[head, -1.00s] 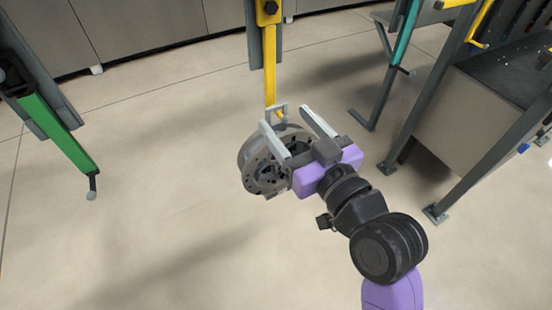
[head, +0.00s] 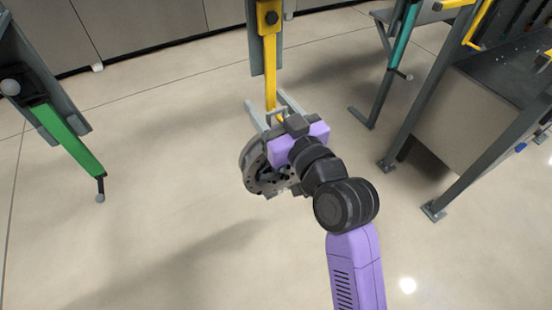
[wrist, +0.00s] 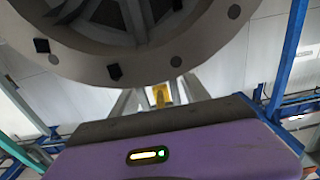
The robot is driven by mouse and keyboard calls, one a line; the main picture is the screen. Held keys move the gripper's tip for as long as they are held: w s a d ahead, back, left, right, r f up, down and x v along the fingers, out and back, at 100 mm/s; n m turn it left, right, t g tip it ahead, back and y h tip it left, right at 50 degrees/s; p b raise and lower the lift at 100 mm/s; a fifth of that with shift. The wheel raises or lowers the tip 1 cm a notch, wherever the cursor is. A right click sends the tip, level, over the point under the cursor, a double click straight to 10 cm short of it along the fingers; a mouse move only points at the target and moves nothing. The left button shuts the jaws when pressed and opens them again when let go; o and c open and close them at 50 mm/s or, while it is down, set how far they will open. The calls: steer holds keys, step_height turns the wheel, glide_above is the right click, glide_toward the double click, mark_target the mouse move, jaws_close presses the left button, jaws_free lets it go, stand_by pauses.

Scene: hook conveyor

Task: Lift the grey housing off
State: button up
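The grey housing (head: 252,172), a round ring-shaped part with holes in its face, hangs from the lower end of a yellow hook (head: 269,65). In the wrist view the housing (wrist: 130,55) fills the top, with the yellow hook (wrist: 161,95) behind it. My gripper (head: 266,98) is open, its two pale fingers pointing away over the top of the housing. The fingers lie one on each side of the hook's lower end, apart from each other. My purple gripper body hides part of the housing and most of its top handle. I cannot tell whether the fingers touch the handle.
A green hook (head: 68,140) hangs at the left and a teal one (head: 403,35) at the upper right, both empty. A grey bench with metal legs (head: 480,120) stands at the right. The floor at the lower left is clear.

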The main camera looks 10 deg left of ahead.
jaws_close()
steer(key=shift+r, duration=0.2)
steer(key=shift+r, duration=0.1)
steer(key=shift+r+b, duration=0.3)
steer(key=shift+r, duration=1.35)
glide_toward(272, 95)
steer(key=shift+v, duration=3.25)
steer(key=shift+f+b, duration=0.75)
steer(key=shift+f, duration=0.1)
